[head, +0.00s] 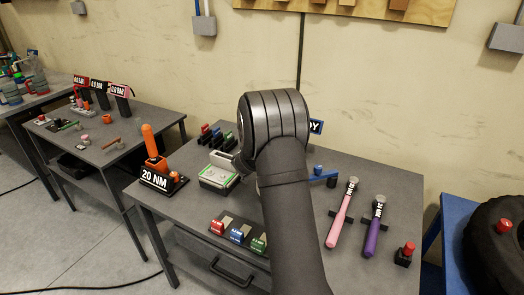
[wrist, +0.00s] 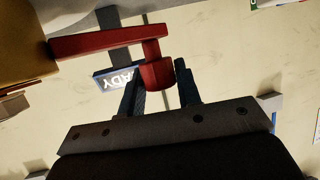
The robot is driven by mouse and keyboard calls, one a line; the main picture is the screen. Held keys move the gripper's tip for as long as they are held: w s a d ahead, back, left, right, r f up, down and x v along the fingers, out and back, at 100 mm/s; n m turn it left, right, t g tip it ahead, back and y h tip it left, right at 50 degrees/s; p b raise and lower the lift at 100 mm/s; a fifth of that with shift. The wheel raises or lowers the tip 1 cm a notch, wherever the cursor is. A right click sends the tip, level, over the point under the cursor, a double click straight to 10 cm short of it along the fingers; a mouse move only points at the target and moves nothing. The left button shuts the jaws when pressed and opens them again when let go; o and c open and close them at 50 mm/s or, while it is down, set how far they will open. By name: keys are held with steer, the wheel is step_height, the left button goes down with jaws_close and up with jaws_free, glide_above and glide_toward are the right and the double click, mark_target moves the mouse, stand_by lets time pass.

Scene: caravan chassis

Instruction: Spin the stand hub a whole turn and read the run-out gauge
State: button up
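In the wrist view my gripper (wrist: 160,76) has its two dark fingers on either side of a red handle knob (wrist: 158,73). The knob fills the gap between the fingers, which look closed on it. It sits at the end of a red arm (wrist: 100,42) that runs left to a yellow-brown block (wrist: 20,45) at the picture's edge. I take the red piece for the hub's crank, but cannot be sure. In the head view my arm hides the gripper and most of the stand. No run-out gauge reading is visible.
A sign ending in "DY" (head: 316,127) stands behind my arm. The bench (head: 190,210) holds a "20 NM" tool stand (head: 156,180), a green-edged device (head: 217,177), a blue part (head: 322,173), a pink torque wrench (head: 341,215) and a purple one (head: 374,228). A tyre (head: 495,250) is at right.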

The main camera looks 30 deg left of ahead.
jaws_close()
steer(key=shift+s, duration=0.1)
steer(key=shift+s+a+n+g+y, duration=0.35)
steer(key=shift+s+n+y, duration=0.3)
steer(key=shift+n+y, duration=0.2)
steer(key=shift+s+a+n+g+y, duration=0.3)
steer(key=shift+s+n+y, duration=0.4)
steer(key=shift+y, duration=0.25)
steer(key=o, duration=0.5)
jaws_free()
steer(key=v, duration=1.7)
steer(key=shift+s+d+r, duration=0.1)
steer(key=shift+s+d, duration=0.05)
